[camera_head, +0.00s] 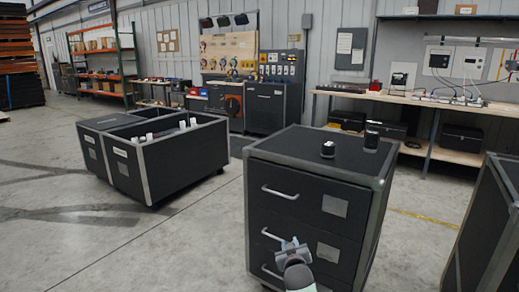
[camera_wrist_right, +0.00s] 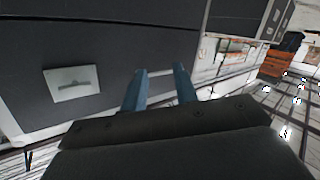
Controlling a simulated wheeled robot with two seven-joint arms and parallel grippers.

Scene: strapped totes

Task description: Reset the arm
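My right gripper (camera_head: 290,245) is in front of the black drawer cabinet (camera_head: 262,210), near its middle drawer handle, in the head view. The cabinet's dark front and a pale label plate (camera_wrist_right: 73,82) fill the left of that view. Whether the fingers touch the cabinet cannot be told. My left gripper is not in view.
A small black object (camera_head: 328,150) and a dark cylinder (camera_head: 371,136) stand on the cabinet top. A black open tote (camera_head: 165,165) stands at left. Another dark cabinet (camera_head: 490,230) is at right. Grey floor (camera_head: 90,245) is free at front left.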

